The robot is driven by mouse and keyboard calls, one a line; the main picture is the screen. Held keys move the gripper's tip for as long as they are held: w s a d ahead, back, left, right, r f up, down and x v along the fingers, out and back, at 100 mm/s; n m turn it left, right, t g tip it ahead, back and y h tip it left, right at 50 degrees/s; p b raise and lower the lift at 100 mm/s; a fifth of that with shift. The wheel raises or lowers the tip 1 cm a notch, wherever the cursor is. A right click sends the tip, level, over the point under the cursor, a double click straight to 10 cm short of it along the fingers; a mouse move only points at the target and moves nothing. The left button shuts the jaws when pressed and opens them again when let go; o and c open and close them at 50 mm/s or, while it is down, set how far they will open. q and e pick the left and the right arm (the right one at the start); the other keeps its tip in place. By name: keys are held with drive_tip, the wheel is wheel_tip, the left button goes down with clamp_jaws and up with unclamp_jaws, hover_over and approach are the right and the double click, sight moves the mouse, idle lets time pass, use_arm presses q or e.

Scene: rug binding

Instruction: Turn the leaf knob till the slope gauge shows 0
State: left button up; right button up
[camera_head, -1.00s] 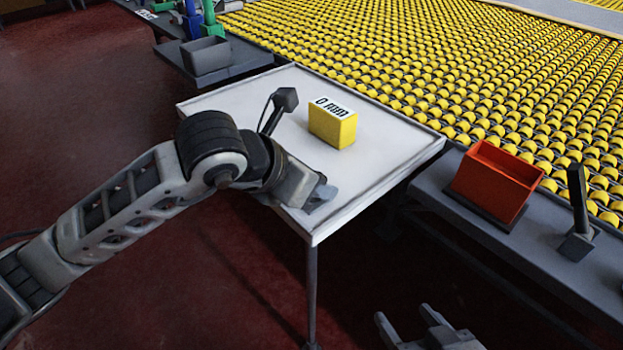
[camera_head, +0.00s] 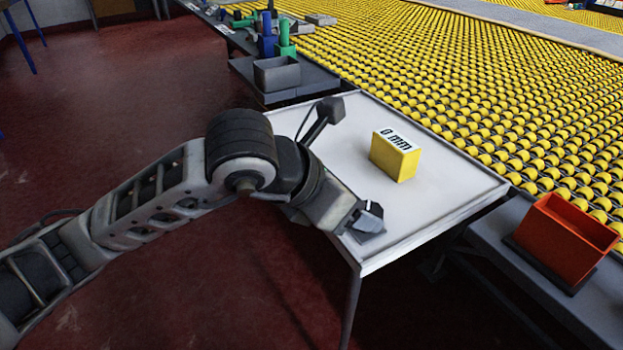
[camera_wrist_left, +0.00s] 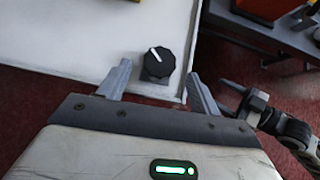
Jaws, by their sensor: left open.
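The leaf knob (camera_wrist_left: 158,63) is black and round with a white pointer line tilted to upper left, near the white table leaf's (camera_wrist_left: 70,40) corner in the left wrist view. My left gripper (camera_wrist_left: 160,76) is open, its fingers on either side of the knob with visible gaps. In the head view my left gripper (camera_head: 368,218) is over the leaf's near corner and the knob is mostly hidden. The slope gauge (camera_head: 393,160), a yellow block on the leaf, reads 0 mm. Part of my right arm (camera_wrist_left: 258,108) shows at right in the wrist view; its jaws are unclear.
An orange bin (camera_head: 568,240) stands on a grey bench right of the leaf. A grey bin (camera_head: 277,74) with green and blue tools stands on a bench behind it. A wide bed of yellow rollers (camera_head: 480,90) lies beyond. The red floor (camera_head: 110,100) at left is clear.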

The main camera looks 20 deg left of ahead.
use_arm(q)
drive_tip(key=v, duration=1)
drive_tip(key=shift+s+r+p, duration=0.2)
drive_tip(key=shift+r+p, duration=0.05)
drive_tip(key=shift+p, duration=0.05)
